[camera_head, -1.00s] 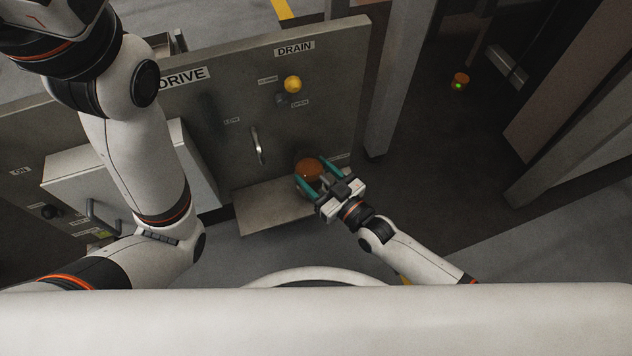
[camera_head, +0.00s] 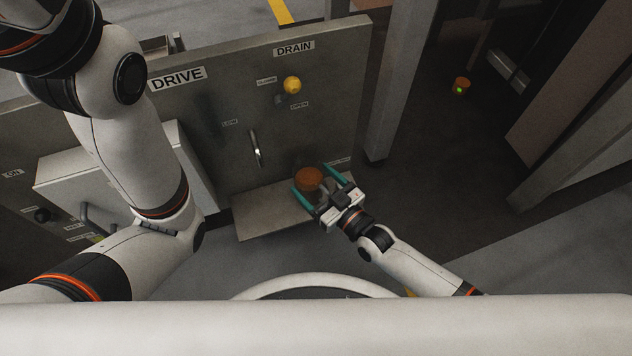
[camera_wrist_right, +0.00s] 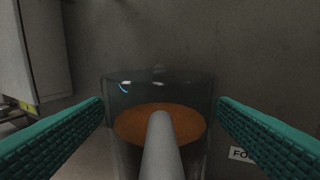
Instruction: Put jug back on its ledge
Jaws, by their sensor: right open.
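The jug (camera_head: 309,181) is a clear round vessel with orange-brown liquid in it. It appears upright at the right end of the grey ledge (camera_head: 262,210), below the panel; its base is mostly hidden. My right gripper (camera_head: 312,177) is open, with its teal fingers on either side of the jug. In the right wrist view the jug (camera_wrist_right: 160,88) is centred between the spread fingers, with visible gaps to both. Its pale bar-like handle (camera_wrist_right: 160,150) points toward the camera. My left arm crosses the left side; its gripper is out of view.
The upright panel stands right behind the ledge, with a metal handle (camera_head: 255,148) and a yellow knob (camera_head: 292,85) above it. A grey box (camera_head: 120,190) juts out at left. The ledge's left part is bare. A post (camera_head: 392,100) stands at right.

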